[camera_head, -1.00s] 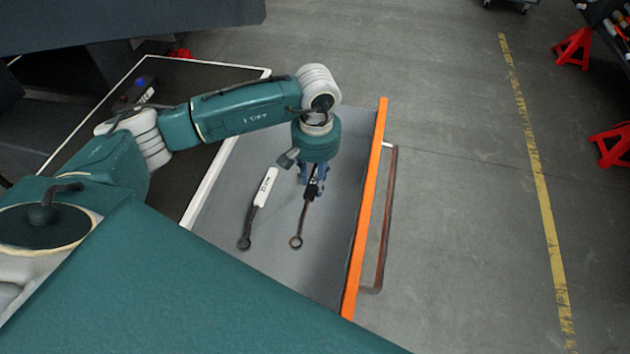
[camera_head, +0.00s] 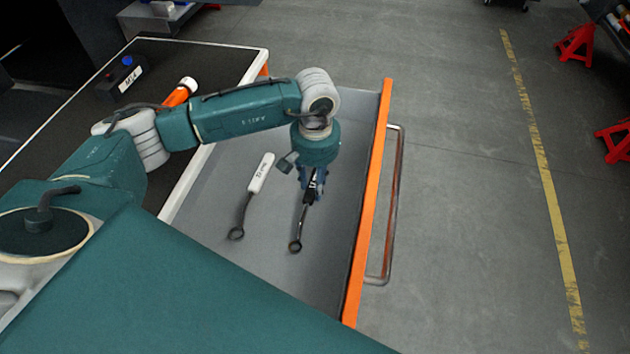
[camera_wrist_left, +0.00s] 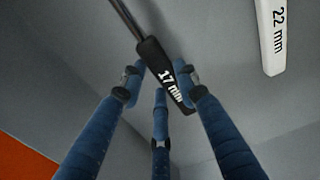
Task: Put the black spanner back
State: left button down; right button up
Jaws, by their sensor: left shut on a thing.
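The black spanner (camera_head: 303,216), with "17 mm" on its black handle, is in my left gripper (camera_head: 312,183). In the left wrist view the blue fingers (camera_wrist_left: 158,84) close around the handle (camera_wrist_left: 152,55). The spanner is over the grey floor of the open drawer (camera_head: 335,225), its ring end towards the bottom of the head view. I cannot tell whether it touches the floor. A white-handled spanner (camera_head: 261,173) lies in the drawer to its left; its "22 mm" label shows in the left wrist view (camera_wrist_left: 272,35). My right gripper is not in view.
The drawer has an orange front (camera_head: 368,205) and a metal handle (camera_head: 396,205). The dark cart top (camera_head: 190,62) is left of it, with a small button box (camera_head: 124,76) and an orange-and-white cylinder (camera_head: 180,92). Open floor lies to the right, with red stands (camera_head: 575,44) beyond.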

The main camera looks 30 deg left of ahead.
pick_arm(q)
jog(key=shift+r, duration=0.1)
jog(key=c, duration=1.2)
grip_release()
notch_tip(320, 180, up, 12)
